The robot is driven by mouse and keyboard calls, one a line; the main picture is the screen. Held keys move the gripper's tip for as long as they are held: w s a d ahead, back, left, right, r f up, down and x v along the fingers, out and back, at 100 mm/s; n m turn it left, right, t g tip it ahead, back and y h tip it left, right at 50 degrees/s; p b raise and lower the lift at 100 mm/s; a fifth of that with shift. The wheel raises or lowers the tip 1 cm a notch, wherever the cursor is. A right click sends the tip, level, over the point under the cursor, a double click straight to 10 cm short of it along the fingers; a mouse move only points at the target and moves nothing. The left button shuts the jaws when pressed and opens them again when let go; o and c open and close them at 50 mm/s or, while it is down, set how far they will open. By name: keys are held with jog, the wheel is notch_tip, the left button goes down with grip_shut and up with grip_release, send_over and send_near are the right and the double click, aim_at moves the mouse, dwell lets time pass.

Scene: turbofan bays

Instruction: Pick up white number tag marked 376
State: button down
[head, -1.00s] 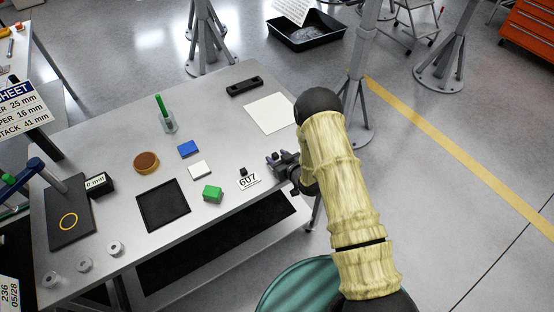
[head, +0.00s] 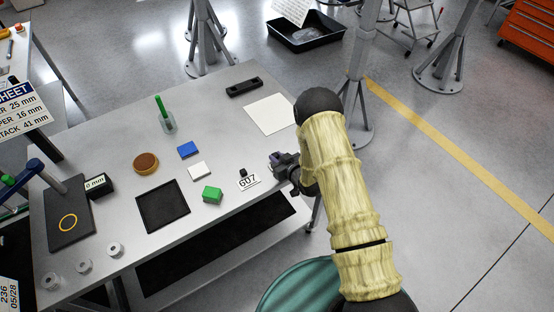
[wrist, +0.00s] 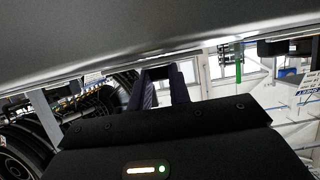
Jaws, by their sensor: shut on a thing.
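My gripper (head: 274,163) is at the right edge of the grey workbench, just right of a white tag marked 607 (head: 248,182). In the wrist view my gripper (wrist: 160,90) has its two dark fingers close together on a small black block (wrist: 158,73). The 607 tag lies flat on the bench, with a small black knob (head: 243,172) at its far edge. No tag marked 376 can be read in either view. Whether the held black block belongs to a tag cannot be told.
The bench middle has free room.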

notch_tip(320, 180, up, 10)
jog(key=b, duration=0.2)
dwell(0.3)
jog(key=shift+f, duration=0.1)
dwell(0.4)
